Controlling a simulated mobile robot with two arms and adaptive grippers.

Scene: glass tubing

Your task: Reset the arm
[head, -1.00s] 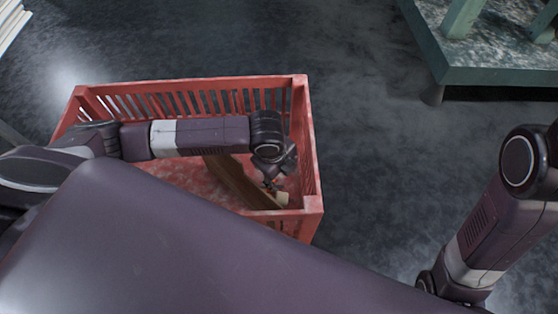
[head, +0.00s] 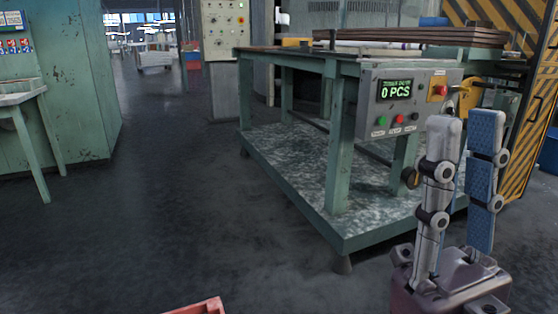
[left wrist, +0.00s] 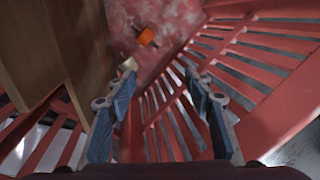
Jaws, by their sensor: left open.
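My right gripper (head: 466,122) stands upright at the right of the head view, fingers pointing up, apart and with nothing between them. My left gripper (left wrist: 160,78) shows in the left wrist view, fingers spread, with nothing held between them. It is at the red slatted crate (left wrist: 255,58), over its inside. The left arm is out of the head view.
Brown boards (left wrist: 75,40), a small orange piece (left wrist: 146,37) and a pale piece (left wrist: 128,64) are in the crate. A crate corner (head: 205,307) shows in the head view. A green workbench (head: 340,160) stands behind my right gripper. Dark floor (head: 150,220) is clear at left.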

